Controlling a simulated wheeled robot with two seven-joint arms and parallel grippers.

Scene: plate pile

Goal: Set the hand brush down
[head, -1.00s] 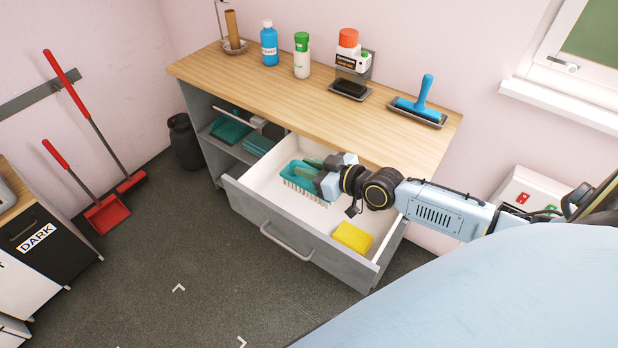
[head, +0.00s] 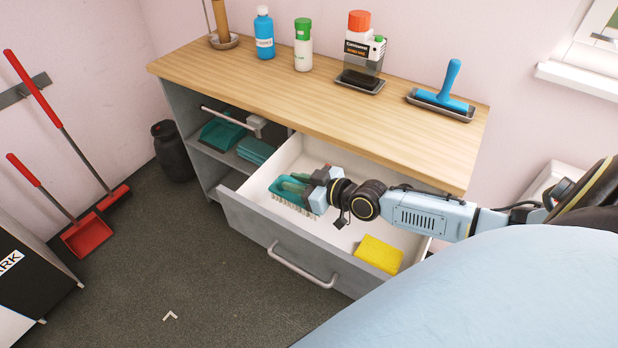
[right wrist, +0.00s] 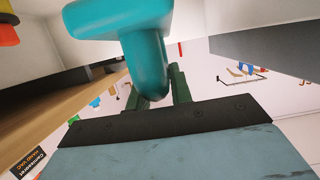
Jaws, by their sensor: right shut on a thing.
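The hand brush (head: 283,196) has a teal body and pale bristles that point down. It is at the left end of the open drawer (head: 300,246), over its white floor. I cannot tell whether the bristles touch the floor. My right gripper (head: 302,184) is shut on the brush, reaching in from the right. In the right wrist view, the teal handle (right wrist: 146,62) sits between the dark green fingers (right wrist: 157,92) of the gripper. My left gripper is not in view.
A yellow sponge (head: 379,254) lies at the drawer's right end. Teal cloths (head: 255,150) lie on the shelf left of the drawer.

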